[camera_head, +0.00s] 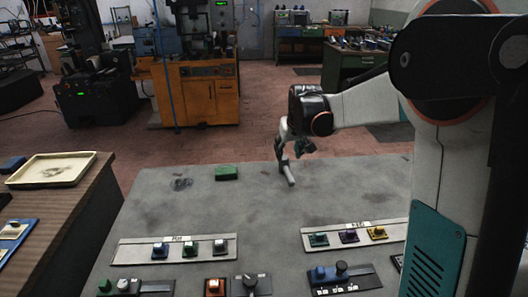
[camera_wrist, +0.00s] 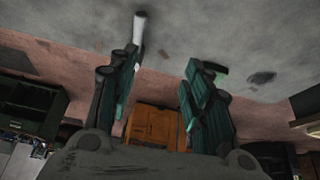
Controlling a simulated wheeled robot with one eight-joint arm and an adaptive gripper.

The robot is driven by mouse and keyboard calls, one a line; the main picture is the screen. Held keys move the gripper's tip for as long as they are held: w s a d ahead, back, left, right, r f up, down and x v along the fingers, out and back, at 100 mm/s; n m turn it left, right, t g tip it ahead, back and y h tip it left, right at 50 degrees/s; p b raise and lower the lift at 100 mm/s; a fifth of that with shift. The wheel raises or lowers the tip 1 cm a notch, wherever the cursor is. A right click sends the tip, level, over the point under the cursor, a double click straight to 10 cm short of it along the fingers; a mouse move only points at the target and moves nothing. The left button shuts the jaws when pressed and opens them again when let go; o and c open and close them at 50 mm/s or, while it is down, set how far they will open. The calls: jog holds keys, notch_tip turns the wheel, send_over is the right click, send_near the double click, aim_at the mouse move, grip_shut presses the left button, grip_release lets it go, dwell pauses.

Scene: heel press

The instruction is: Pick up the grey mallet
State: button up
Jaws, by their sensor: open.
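A short light-grey bar, which looks like part of the grey mallet (camera_head: 289,176), shows at the back of the grey table, right below my gripper. Its other end is hidden by a finger, and I cannot see a mallet head. In the wrist view the grey bar (camera_wrist: 139,29) shows beyond the tip of the left finger, not between the fingers. My gripper (camera_head: 294,152) is open, with its dark green fingers apart. In the wrist view the gap between the fingertips (camera_wrist: 164,57) is empty. I cannot tell whether a finger touches the bar.
A green block (camera_head: 227,173) and a dark flat item (camera_head: 181,184) lie left of the gripper on the table (camera_head: 240,208). Control panels with coloured buttons (camera_head: 175,249) line the front. A cream tray (camera_head: 52,169) sits on the left bench. The table's middle is clear.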

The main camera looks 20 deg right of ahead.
jog(key=p, duration=0.2)
send_near(288, 172)
jog(key=shift+g, duration=0.4)
jog(key=b+x, duration=0.1)
jog(key=x, duration=0.2)
jog(key=w+b+x, duration=0.1)
jog(key=x, duration=0.2)
jog(key=shift+d, duration=0.15)
jog(key=shift+b+x, duration=1.45)
jog(key=shift+x, duration=1.15)
jog(key=shift+f, duration=0.15)
grip_shut()
